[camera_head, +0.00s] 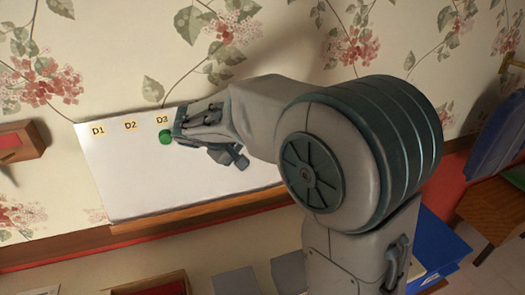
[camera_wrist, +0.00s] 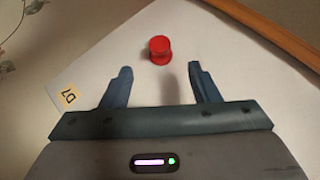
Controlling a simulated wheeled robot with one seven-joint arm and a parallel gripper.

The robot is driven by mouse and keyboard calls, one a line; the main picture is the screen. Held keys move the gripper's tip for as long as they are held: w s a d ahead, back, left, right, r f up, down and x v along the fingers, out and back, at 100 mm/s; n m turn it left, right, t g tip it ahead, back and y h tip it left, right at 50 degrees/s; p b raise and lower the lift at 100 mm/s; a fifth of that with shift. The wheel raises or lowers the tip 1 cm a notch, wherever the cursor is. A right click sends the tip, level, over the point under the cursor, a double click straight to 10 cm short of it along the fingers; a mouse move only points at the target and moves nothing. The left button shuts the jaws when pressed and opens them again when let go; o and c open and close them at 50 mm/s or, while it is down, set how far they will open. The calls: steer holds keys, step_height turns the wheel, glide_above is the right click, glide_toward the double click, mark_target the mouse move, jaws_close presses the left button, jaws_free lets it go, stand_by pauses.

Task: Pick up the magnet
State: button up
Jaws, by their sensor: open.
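A red magnet (camera_wrist: 160,48) sits on the whiteboard (camera_wrist: 105,60) in the wrist view, upright like a short knob. My gripper (camera_wrist: 160,71) is open, with one finger to each side of the line to the magnet. The magnet lies just beyond the fingertips, roughly centred, and nothing is held. In the head view my gripper (camera_head: 222,140) is in front of the whiteboard (camera_head: 120,175); the red magnet does not show there. A green magnet (camera_head: 165,137) sits below the D3 label, left of my gripper.
Labels D1 (camera_head: 98,130), D2 (camera_head: 130,125) and D3 (camera_head: 162,120) line the board's top edge. Another label (camera_wrist: 68,97), perhaps D7, is in the wrist view. A wooden ledge (camera_head: 205,213) runs below the board. A red-lined wooden box (camera_head: 20,141) hangs at left.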

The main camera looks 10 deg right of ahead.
steer(key=p+x, duration=0.2)
steer(key=x, duration=0.4)
steer(key=shift+s+d, duration=0.1)
steer(key=shift+s, duration=0.1)
steer(key=c, duration=1)
